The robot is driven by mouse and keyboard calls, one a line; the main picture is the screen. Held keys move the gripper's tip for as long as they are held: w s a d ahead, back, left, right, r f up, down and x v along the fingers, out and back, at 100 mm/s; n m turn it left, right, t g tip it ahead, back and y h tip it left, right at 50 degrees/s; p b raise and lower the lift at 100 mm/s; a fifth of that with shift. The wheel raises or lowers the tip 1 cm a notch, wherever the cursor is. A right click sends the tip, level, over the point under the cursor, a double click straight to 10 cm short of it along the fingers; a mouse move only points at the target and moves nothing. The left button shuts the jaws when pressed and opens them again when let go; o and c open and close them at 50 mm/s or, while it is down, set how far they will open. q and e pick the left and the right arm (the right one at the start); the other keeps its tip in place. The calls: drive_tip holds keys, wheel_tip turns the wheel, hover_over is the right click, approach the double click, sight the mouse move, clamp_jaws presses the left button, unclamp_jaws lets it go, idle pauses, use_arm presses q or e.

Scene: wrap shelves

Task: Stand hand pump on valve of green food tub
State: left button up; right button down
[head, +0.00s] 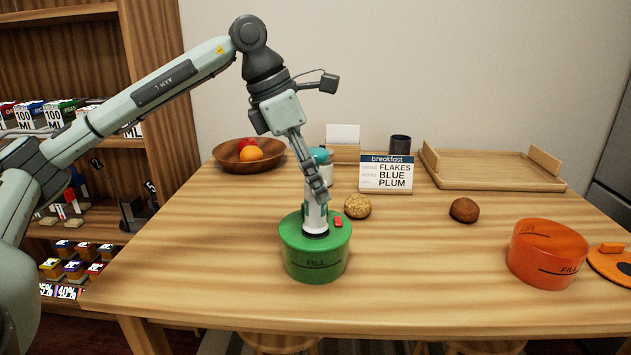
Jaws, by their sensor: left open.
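The valve is hidden under the pump. My left gripper (319,196) points down at the pump's upper part, with its jaws open around or just in front of it; the overlap hides which. My right gripper is out of view.
An orange tub (546,254) and an orange lid (612,264) are at the right. Two round foods (357,208) (464,210) lie behind the green tub. A fruit bowl (274,156), breakfast sign (386,174) and wooden tray (490,183) stand at the back. Table front is clear.

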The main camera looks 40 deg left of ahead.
use_arm(q)
drive_tip(key=v, duration=1.1)
drive_tip(key=shift+r+p, duration=0.15)
drive_tip(key=shift+p, duration=0.2)
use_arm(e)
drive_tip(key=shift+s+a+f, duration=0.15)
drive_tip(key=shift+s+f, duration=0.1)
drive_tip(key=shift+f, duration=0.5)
